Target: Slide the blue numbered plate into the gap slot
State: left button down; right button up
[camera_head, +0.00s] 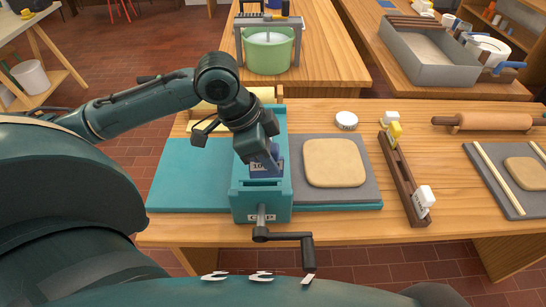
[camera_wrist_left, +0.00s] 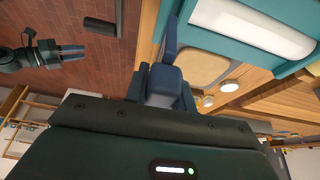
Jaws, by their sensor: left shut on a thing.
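The blue numbered plate (camera_head: 259,166) shows below my left gripper (camera_head: 272,158) in the head view, with a pale label reading about "10". My left gripper is shut on it and holds it over the teal roller housing (camera_head: 243,201). The gap slot (camera_head: 262,185) is a dark opening in the housing top, just in front of the plate, above a "GAP" label. I cannot tell whether the plate's lower edge touches the slot. My right gripper (camera_wrist_left: 73,53) shows there at upper left, open and empty.
A crank (camera_head: 285,237) sticks out from the housing's front. A clay slab (camera_head: 335,162) lies on a grey board right of the housing. A dark rack (camera_head: 404,178) with white and yellow tabs stands farther right, near a rolling pin (camera_head: 492,121). A white roller (camera_wrist_left: 255,25) shows in the wrist view.

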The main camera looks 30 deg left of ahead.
pick_arm(q)
jog(key=shift+s+a+r, duration=0.2)
jog(key=shift+a, duration=0.6)
jog(key=shift+m, duration=0.3)
pick_arm(e)
jog(key=shift+a+f, duration=0.1)
jog(key=shift+a, duration=0.4)
pick_arm(q)
jog(key=shift+d, duration=0.1)
pick_arm(e)
jog(key=shift+d, duration=0.1)
pick_arm(q)
jog(key=shift+r+p, duration=0.15)
jog(key=shift+p, duration=0.35)
jog(key=shift+f, duration=1.15)
pick_arm(e)
jog(key=shift+s, duration=0.1)
jog(key=shift+r, duration=0.2)
